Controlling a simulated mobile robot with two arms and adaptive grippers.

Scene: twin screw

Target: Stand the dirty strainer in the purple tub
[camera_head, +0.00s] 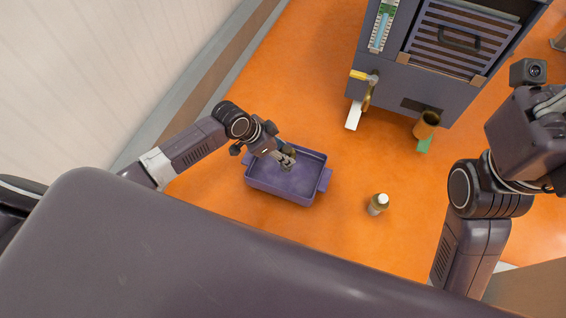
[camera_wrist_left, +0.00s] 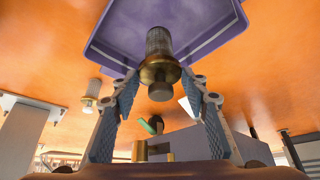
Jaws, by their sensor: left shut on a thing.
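The purple tub (camera_head: 262,181) sits on the orange surface in the middle of the head view. It fills the top of the left wrist view (camera_wrist_left: 120,28). My left gripper (camera_head: 287,157) is over the tub's inside. In the left wrist view, its two blue-padded fingers (camera_wrist_left: 159,88) are shut on the dirty strainer (camera_wrist_left: 158,42), a grey mesh cylinder with a brass collar. The mesh end points toward the tub floor; I cannot tell whether it touches. The gripper hides most of the strainer in the head view. My right arm is at the right edge; its fingers do not show.
A grey machine (camera_head: 425,85) with a yellow-handled valve (camera_head: 362,76) and a brass cup-like part (camera_head: 427,124) stands behind. Orange surface around the tub is clear.

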